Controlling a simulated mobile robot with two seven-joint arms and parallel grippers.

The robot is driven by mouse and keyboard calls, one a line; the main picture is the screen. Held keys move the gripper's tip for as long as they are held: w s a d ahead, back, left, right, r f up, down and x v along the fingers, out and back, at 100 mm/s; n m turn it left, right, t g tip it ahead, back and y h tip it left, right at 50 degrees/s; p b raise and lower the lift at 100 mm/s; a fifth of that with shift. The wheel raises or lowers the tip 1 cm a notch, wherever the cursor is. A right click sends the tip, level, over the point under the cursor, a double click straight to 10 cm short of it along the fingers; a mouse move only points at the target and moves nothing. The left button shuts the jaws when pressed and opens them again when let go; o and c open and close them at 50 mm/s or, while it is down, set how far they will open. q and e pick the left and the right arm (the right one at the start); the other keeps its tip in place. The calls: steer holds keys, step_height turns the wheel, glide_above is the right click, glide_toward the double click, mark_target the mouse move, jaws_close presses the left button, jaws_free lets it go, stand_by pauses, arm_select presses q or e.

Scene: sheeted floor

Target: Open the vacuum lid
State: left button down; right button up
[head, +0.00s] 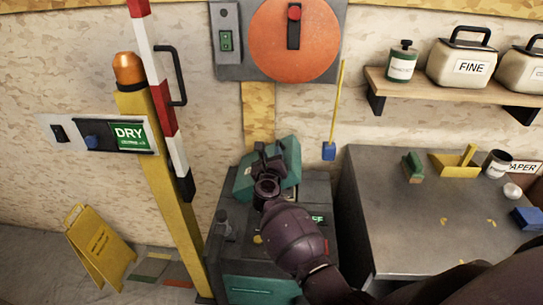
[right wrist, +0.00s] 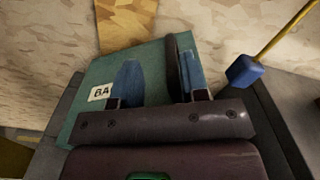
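The vacuum is a dark grey box (head: 318,195) with a teal front panel (head: 262,290), standing against the wall in the middle of the head view. A teal lid (head: 289,152) is at its top back, partly hidden by my right arm. A dark upright bar, seemingly the lid's handle (right wrist: 172,50), shows close beside the right-hand finger. I cannot tell whether they touch. My left gripper is not in view.
A grey workbench (head: 385,235) stands to the right with blocks and a tin on it. A yellow post (head: 165,175) with a striped pole stands close on the left. A blue-ended yellow stick (head: 329,150) hangs behind. A yellow floor sign (head: 98,245) stands far left.

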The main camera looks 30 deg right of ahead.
steer(key=shift+s+d, duration=0.1)
steer(key=v, duration=1)
steer(key=shift+s+a, duration=0.25)
stand_by(0.3)
